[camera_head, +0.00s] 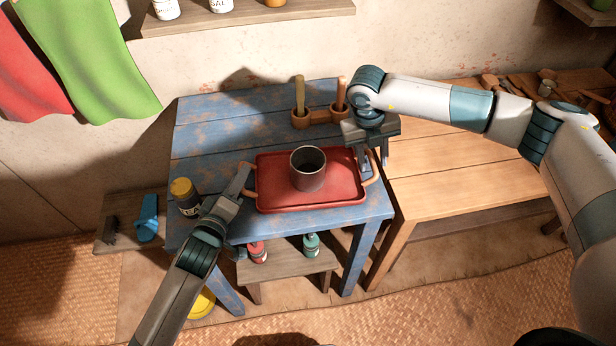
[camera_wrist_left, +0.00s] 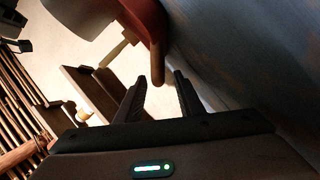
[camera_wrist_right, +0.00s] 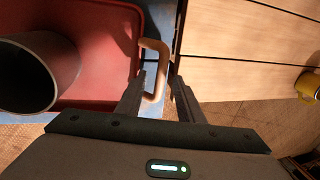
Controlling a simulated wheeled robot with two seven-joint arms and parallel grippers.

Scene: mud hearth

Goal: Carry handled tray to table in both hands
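A red tray (camera_head: 275,198) with a tan handle at each end lies on the worn blue table (camera_head: 215,140). A dark grey mug (camera_head: 307,172) stands on the tray. My left gripper (camera_head: 241,180) is at the tray's left handle (camera_head: 250,170); in the left wrist view its fingers (camera_wrist_left: 157,88) are apart, with the handle (camera_wrist_left: 158,65) just ahead of the gap. My right gripper (camera_head: 375,165) is above the right handle (camera_head: 372,180); in the right wrist view its open fingers (camera_wrist_right: 157,88) are either side of the handle (camera_wrist_right: 160,60). Contact cannot be told.
A plain wooden table (camera_head: 450,180) stands right of the blue one, its near part bare. A yellow-lidded jar (camera_head: 186,197) stands at the blue table's left edge. A low bench (camera_head: 285,266) holds two bottles.

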